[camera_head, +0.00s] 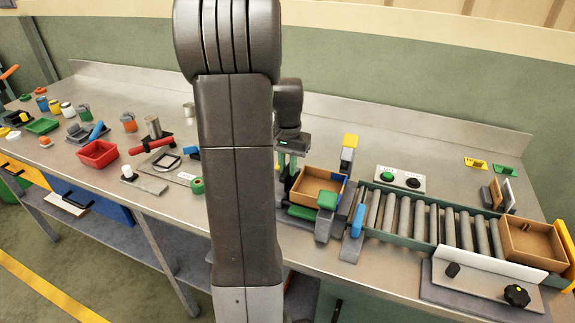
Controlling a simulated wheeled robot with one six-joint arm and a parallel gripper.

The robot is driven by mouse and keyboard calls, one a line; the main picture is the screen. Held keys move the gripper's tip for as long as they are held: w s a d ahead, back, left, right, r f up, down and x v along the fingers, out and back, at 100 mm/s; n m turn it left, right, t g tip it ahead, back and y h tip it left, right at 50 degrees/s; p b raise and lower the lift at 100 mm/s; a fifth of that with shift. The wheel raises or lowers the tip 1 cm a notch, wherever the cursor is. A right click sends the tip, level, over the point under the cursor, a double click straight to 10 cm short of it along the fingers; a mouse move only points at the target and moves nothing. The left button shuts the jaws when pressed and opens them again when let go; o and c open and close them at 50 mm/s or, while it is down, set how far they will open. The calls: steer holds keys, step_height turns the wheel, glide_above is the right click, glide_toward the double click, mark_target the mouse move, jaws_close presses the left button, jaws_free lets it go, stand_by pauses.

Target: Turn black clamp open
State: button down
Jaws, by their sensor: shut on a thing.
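My gripper (287,172) points down just left of the near wooden box (318,178), at the left end of the roller line. Its fingers, with green on them, are shut on a small dark part between them, which looks like the black clamp. My arm hides the area to the left, and the fingers cover most of the clamp, so its turn angle cannot be told. The box sits on a green and grey fixture (302,211).
A roller conveyor (420,220) runs right to a second wooden box (533,243). A blue handle (357,220) stands at its left end. A panel with a black knob (516,295) is in front. A red tray (97,154) and several small items lie left.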

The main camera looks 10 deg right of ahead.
mark_target(288, 169)
steer(key=shift+r, duration=0.1)
steer(key=c, duration=1.4)
jaws_free()
steer(key=shift+o, duration=0.2)
step_height(288, 169, up, 14)
steer(key=shift+f, duration=0.2)
step_height(288, 169, down, 14)
steer(key=shift+r, duration=0.1)
